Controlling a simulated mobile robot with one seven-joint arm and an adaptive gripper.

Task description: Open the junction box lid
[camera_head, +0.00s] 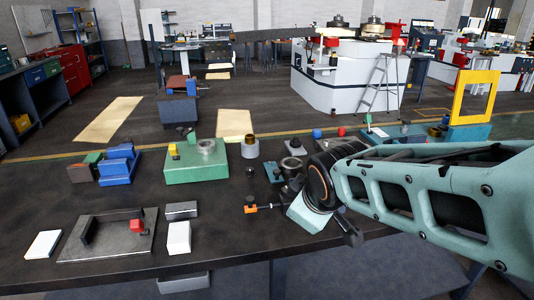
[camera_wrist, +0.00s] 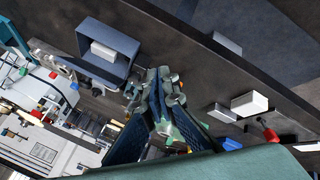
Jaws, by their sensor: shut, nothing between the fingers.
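My gripper (camera_wrist: 158,90) shows in the wrist view with its fingers together and nothing held. In the head view my arm comes in from the right over the workbench, and the gripper's fingertips are not clear there. No junction box lid can be made out for certain. A blue-grey box (camera_wrist: 85,38) with a pale block (camera_wrist: 110,50) in it lies up and left of my gripper in the wrist view, apart from it. I cannot tell if it is the junction box. My arm covers part of the bench's right side in the head view.
The dark workbench (camera_head: 100,190) holds a green block with a round fitting (camera_head: 195,172), a blue vise (camera_head: 119,165), a plate with a red knob (camera_head: 108,243) and white blocks (camera_head: 178,238). A yellow frame (camera_head: 458,98) stands at the right.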

